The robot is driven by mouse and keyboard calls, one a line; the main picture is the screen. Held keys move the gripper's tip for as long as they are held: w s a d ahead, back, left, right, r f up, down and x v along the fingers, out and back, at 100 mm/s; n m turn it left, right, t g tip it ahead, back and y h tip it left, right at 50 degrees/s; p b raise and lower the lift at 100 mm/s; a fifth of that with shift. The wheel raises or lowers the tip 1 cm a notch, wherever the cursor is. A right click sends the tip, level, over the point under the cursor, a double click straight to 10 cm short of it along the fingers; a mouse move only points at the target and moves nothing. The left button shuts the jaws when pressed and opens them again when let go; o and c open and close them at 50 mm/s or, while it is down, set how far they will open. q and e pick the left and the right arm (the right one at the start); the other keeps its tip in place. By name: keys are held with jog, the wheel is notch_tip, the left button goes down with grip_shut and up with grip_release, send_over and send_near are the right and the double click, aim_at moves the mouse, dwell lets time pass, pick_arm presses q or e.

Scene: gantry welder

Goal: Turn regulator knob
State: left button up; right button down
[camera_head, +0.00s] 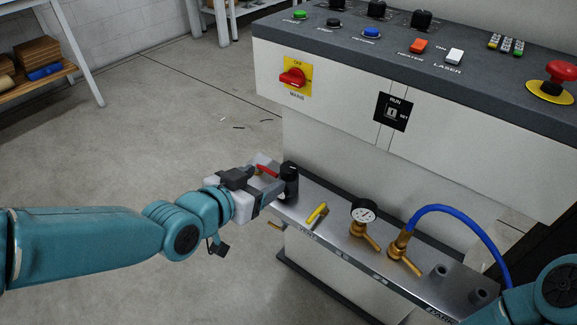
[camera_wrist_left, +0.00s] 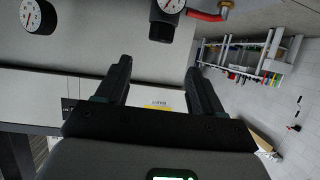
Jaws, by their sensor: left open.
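The regulator knob looks to be the black upright cylinder (camera_head: 289,174) at the left end of the metal shelf in the head view. My left gripper (camera_head: 272,184) is open at its left side, with the fingers pointing toward it. I cannot tell whether a finger touches it. In the left wrist view, the open gripper (camera_wrist_left: 158,68) has nothing between its fingers. A black knob-like part (camera_wrist_left: 161,29) sits beyond the fingertips, below a white-faced gauge (camera_wrist_left: 171,4). My right gripper is out of view.
A red lever (camera_head: 267,171) is close to the left gripper. A yellow handle (camera_head: 317,213), pressure gauge (camera_head: 364,214) and blue hose (camera_head: 450,213) stand along the shelf to the right. The control console (camera_head: 420,90) overhangs the shelf. Open floor (camera_head: 150,150) lies to the left.

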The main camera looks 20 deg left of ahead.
aim_at(289, 166)
pick_arm(q)
jog(key=b+x, duration=0.2)
jog(key=x, duration=0.9)
jog(key=shift+w+f, duration=0.15)
jog(key=shift+c, duration=0.3)
jog(key=c, duration=0.9)
